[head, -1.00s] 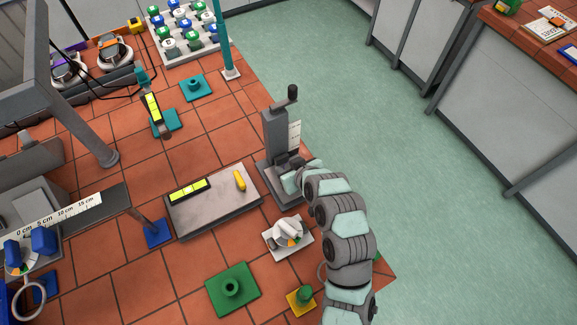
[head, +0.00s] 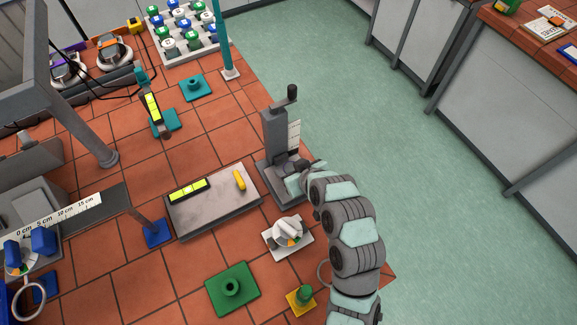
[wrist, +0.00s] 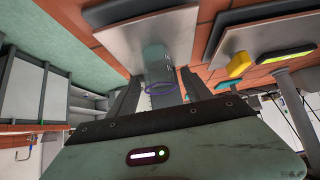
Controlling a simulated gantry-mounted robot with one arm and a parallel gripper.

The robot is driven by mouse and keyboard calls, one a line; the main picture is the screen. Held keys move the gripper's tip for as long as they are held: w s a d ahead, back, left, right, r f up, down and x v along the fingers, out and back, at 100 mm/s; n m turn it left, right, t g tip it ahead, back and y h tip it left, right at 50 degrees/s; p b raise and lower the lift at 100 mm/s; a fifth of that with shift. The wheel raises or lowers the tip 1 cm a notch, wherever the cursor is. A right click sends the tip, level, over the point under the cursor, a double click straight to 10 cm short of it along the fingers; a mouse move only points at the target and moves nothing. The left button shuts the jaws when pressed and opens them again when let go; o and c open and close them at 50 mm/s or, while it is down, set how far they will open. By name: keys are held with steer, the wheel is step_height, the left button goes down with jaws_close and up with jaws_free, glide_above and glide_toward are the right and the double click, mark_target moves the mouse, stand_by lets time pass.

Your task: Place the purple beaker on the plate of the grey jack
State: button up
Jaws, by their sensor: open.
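The grey jack (head: 276,135) is an upright column with a crank handle and a low plate (head: 282,191). My gripper (wrist: 161,90) is at this plate in the head view, where its fingers are hard to make out. In the wrist view, its fingers are open on either side of the clear beaker with a purple mark (wrist: 157,68). The beaker's far end meets a grey plate (wrist: 115,38); it appears to stand on it, though the contact is not clear. The beaker cannot be made out in the head view.
A grey platform (head: 215,212) with a yellow-green level (head: 188,190) and a yellow piece lies left of the jack. A white dish with a grey item (head: 287,232), a green base (head: 232,288) and a yellow base (head: 300,299) are in front. Green floor lies beyond the bench edge.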

steer(key=v, duration=0.9)
stand_by(0.3)
